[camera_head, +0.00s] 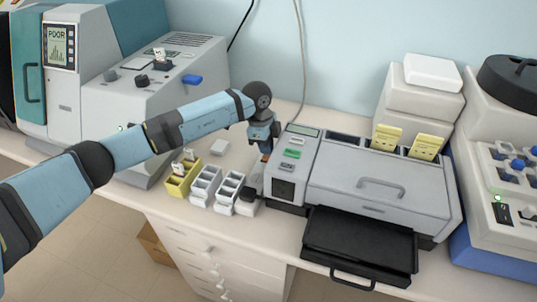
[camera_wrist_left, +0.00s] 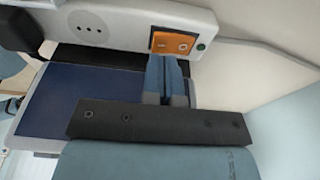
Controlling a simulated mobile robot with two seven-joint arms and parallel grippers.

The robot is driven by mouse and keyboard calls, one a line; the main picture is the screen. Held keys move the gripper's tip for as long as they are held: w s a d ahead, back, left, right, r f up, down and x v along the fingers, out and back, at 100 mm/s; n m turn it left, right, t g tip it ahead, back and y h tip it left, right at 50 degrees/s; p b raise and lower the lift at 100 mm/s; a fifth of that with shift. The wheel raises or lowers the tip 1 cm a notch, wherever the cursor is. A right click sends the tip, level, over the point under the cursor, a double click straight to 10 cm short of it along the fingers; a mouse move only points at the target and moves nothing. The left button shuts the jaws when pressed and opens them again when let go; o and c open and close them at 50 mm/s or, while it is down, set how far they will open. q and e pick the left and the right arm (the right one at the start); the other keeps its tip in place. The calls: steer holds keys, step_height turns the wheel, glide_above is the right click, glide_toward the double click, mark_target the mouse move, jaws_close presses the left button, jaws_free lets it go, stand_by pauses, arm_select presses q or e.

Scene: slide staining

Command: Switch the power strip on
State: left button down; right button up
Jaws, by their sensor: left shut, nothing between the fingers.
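The power strip (camera_wrist_left: 125,20) is a white bar across the top of the left wrist view, with socket holes, an orange rocker switch (camera_wrist_left: 172,43) and a small green indicator (camera_wrist_left: 201,45) beside the switch. In the head view the strip (camera_head: 256,174) is a pale sliver beside the grey machine, mostly hidden. My left gripper (camera_head: 266,149) points down over its far end. In the left wrist view its blue fingers (camera_wrist_left: 167,60) are together and empty, at the lower edge of the switch. I cannot tell whether they touch it. My right gripper is not in view.
The grey slide machine (camera_head: 330,175) with a black front tray (camera_head: 360,245) stands right of the gripper. White racks (camera_head: 228,188) and a yellow rack (camera_head: 180,182) stand left of it. A black plug (camera_head: 247,196) sits at the strip's near end.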

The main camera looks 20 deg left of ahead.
mark_target(266, 158)
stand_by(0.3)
arm_select(q)
steer(key=shift+f+b, duration=0.55)
steer(key=shift+f, duration=0.6)
stand_by(0.6)
steer(key=shift+r+p, duration=2.75)
steer(key=shift+r, duration=0.8)
steer(key=shift+f, duration=0.1)
